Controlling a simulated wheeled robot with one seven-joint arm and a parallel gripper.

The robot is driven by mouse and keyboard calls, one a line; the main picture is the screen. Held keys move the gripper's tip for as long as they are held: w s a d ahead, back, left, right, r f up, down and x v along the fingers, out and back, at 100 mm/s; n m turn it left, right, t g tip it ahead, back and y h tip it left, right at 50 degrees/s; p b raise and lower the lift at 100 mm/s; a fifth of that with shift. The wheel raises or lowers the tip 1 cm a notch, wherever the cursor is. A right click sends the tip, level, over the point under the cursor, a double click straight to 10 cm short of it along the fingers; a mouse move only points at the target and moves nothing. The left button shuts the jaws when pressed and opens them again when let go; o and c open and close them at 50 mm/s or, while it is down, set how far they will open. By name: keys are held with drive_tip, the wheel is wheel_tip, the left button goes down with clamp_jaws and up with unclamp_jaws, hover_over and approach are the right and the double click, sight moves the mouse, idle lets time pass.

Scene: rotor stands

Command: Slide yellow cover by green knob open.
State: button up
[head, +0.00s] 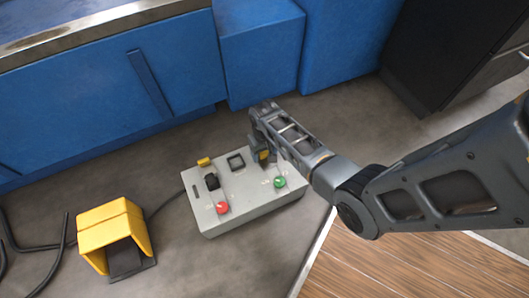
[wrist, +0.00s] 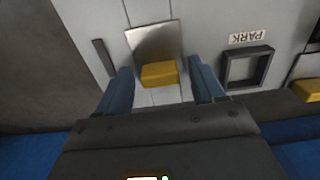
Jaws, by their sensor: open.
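The yellow cover by the green knob shows in the wrist view as a yellow block (wrist: 159,74) at the edge of a shiny metal plate (wrist: 153,40). My gripper (wrist: 161,80) is open, with one finger on each side of the yellow block. Gaps show between block and fingers. In the head view my gripper (head: 262,151) is over the back right of the grey control box (head: 245,215), hiding most of this cover. The green knob (head: 279,182) is on the box's front right. It is not visible in the wrist view.
A red knob (head: 222,207), a black switch (head: 211,181), a square black frame (head: 236,161) and another yellow block (head: 204,161) are on the box. A yellow pedal housing (head: 112,225) stands to the left. Blue cabinets (head: 110,85) line the back.

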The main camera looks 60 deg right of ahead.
clamp_jaws()
idle(0.7)
